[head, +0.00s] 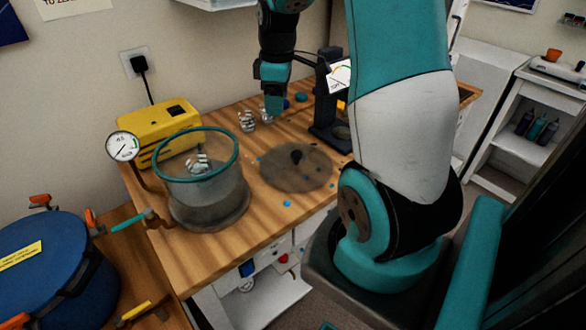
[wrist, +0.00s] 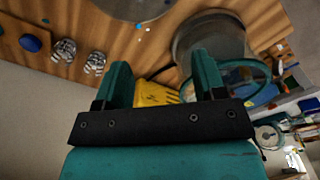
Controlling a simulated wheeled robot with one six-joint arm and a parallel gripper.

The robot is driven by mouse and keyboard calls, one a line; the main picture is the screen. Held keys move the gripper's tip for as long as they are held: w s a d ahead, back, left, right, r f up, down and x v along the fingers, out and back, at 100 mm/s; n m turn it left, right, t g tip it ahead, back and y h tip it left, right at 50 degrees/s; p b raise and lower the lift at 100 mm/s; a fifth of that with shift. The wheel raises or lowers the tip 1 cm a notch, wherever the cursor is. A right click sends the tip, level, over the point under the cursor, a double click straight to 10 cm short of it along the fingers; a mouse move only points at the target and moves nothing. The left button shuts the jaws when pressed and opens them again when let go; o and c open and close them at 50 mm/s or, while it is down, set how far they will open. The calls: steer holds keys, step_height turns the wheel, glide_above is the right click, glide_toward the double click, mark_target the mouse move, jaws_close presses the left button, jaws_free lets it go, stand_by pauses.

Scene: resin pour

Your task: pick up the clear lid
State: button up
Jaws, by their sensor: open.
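The clear lid (head: 275,172) is a round, see-through disc with a dark knob in its middle. It lies flat on the wooden bench, right of the clear pot (head: 205,195) with a teal rim. In the wrist view only part of the lid (wrist: 137,8) shows, at the top edge. My gripper (head: 273,104) is above the back of the bench, behind the lid and apart from it. In the wrist view my gripper (wrist: 162,80) has its two teal fingers spread with nothing held between them.
Small silvery striped pieces (head: 247,121) stand behind the lid; a similar one shows at the pot. A yellow pump (head: 165,125) with a gauge (head: 123,146) is behind the pot. A black stand (head: 325,105) is right of the lid. A blue tank (head: 45,265) is at left.

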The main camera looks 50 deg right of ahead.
steer(key=s+d+f, duration=0.1)
steer(key=d+f, duration=0.1)
steer(key=d, duration=0.4)
steer(key=p, duration=0.2)
glide_above(296, 153)
step_height(296, 153, down, 12)
steer(key=shift+s+r, duration=0.1)
steer(key=shift+r, duration=0.15)
steer(key=shift+f+p, duration=1.25)
steer(key=shift+f, duration=1.8)
jaws_close()
steer(key=shift+r, duration=0.1)
